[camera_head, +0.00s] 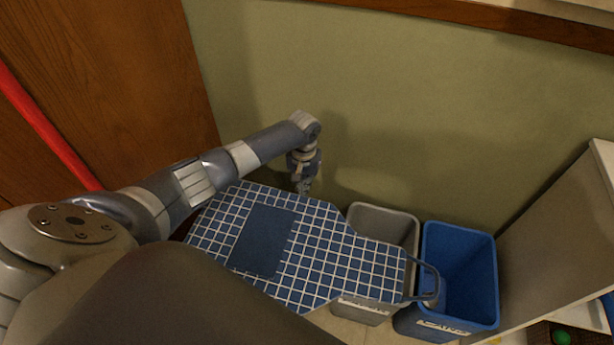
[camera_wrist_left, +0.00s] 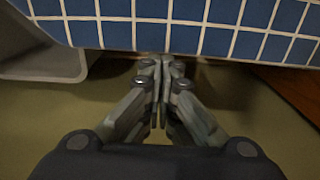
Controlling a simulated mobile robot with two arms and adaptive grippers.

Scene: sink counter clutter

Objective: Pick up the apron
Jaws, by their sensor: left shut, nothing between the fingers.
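The apron (camera_head: 318,262) is blue with a white grid, a plain darker blue pocket and a blue neck loop at its right end. In the head view it lies spread out, its right end over the grey bin and its loop reaching the blue bin. My left gripper (camera_head: 304,188) points down at the apron's far edge, near the wall. In the left wrist view the apron (camera_wrist_left: 190,30) fills the top, and my left gripper's fingers (camera_wrist_left: 162,72) are shut and empty at its edge. Whether they touch the cloth I cannot tell. My right gripper is not in view.
A grey bin (camera_head: 407,222) and a blue bin (camera_head: 488,262) stand side by side against the green wall (camera_head: 430,110). A white cabinet or counter side is at the right. A red pole (camera_head: 45,125) leans by the wooden door at the left.

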